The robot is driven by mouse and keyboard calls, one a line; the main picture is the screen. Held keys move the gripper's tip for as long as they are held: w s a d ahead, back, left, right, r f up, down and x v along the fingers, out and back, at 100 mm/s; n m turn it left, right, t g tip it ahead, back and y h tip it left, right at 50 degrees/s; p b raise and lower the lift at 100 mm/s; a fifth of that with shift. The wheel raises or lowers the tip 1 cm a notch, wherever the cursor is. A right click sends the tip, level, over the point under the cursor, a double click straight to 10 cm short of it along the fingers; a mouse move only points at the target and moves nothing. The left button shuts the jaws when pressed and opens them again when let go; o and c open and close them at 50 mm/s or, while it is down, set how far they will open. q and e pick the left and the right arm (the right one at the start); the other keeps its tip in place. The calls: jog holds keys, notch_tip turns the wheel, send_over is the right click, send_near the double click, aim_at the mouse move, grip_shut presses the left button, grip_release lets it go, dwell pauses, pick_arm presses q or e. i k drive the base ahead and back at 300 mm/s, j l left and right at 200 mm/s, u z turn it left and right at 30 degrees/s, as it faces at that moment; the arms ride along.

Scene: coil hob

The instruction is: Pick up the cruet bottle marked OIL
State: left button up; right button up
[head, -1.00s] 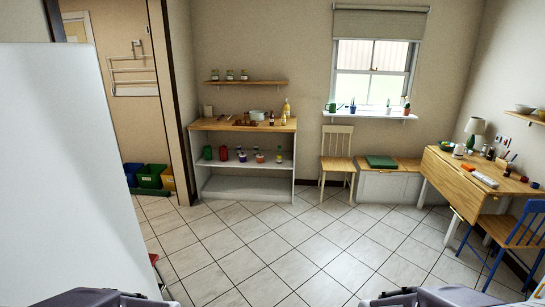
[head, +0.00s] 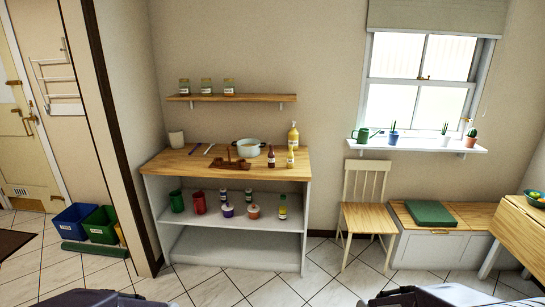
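Several bottles stand on the wooden top of the shelf unit ahead, and their labels are too small to read. A small dark red bottle (head: 271,158) and a small yellow bottle (head: 291,159) stand side by side near the right end. A taller yellow bottle (head: 293,137) stands just behind the small yellow one. Another yellowish bottle (head: 283,208) is on the shelf below. I cannot tell which is marked OIL. Only upper parts of my two arms show at the bottom edge; both grippers are out of view, well short of the bottles.
The shelf unit (head: 232,267) also holds a white pot (head: 247,149), a brown rack (head: 231,163), and red and green containers below. A chair (head: 367,218) and bench (head: 440,248) stand to its right, bins (head: 76,222) to its left. The tiled floor in front is clear.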

aim_at(291, 155)
jog(key=i+z, duration=0.2)
jog(key=i, duration=0.2)
jog(key=i+j, duration=0.65)
jog(key=i, duration=0.25)
jog(key=i+j+z, duration=0.1)
jog(key=i+j, duration=0.55)
jog(key=i, duration=0.2)
jog(key=i+j, duration=0.75)
jog(key=i+l+z, duration=0.05)
jog(key=i, duration=0.05)
